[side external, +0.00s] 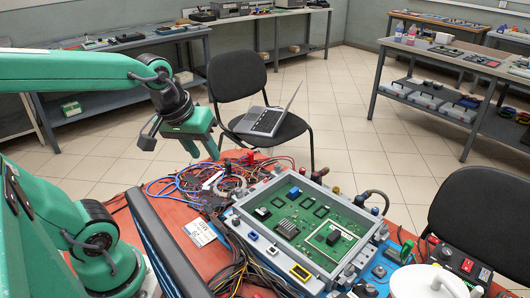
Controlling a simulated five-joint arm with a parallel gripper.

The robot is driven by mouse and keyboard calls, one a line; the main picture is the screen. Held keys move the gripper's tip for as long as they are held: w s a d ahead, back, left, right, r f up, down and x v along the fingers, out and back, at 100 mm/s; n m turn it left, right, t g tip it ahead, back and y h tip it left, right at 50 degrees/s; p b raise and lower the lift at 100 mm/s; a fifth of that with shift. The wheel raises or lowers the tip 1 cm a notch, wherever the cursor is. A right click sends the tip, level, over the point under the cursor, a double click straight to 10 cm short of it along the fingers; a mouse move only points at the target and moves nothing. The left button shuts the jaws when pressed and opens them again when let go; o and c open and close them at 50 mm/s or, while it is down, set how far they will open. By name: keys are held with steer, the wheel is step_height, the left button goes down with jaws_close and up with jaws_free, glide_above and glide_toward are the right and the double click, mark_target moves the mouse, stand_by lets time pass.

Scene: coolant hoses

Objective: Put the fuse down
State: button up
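My gripper (203,148) is at the end of my green arm, in the air above the back left of the red work table (400,170). Its green jaw part points down toward a tangle of red, blue and black wires (190,182). From this side I cannot make out whether the jaws are apart or closed. I cannot pick out a fuse in this view; one between the jaws would be too small or hidden. A grey-framed green circuit board (310,212) lies to the right of and nearer than the gripper.
A white label card (200,232) lies left of the board. A white round lid (428,282) and a switch panel (462,262) are at front right. A black chair (238,80) holding an open laptop (262,120) stands behind the table. Dark hoses (376,196) rise beside the board.

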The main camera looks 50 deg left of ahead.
steer(key=s+d+m, duration=0.1)
steer(key=m, duration=0.1)
steer(key=s+d+m, duration=0.1)
steer(key=m, duration=0.1)
steer(key=s+d+r+m+t, duration=0.1)
steer(key=m, duration=0.1)
steer(key=shift+s+h, duration=0.1)
steer(key=shift+h, duration=0.2)
stand_by(0.9)
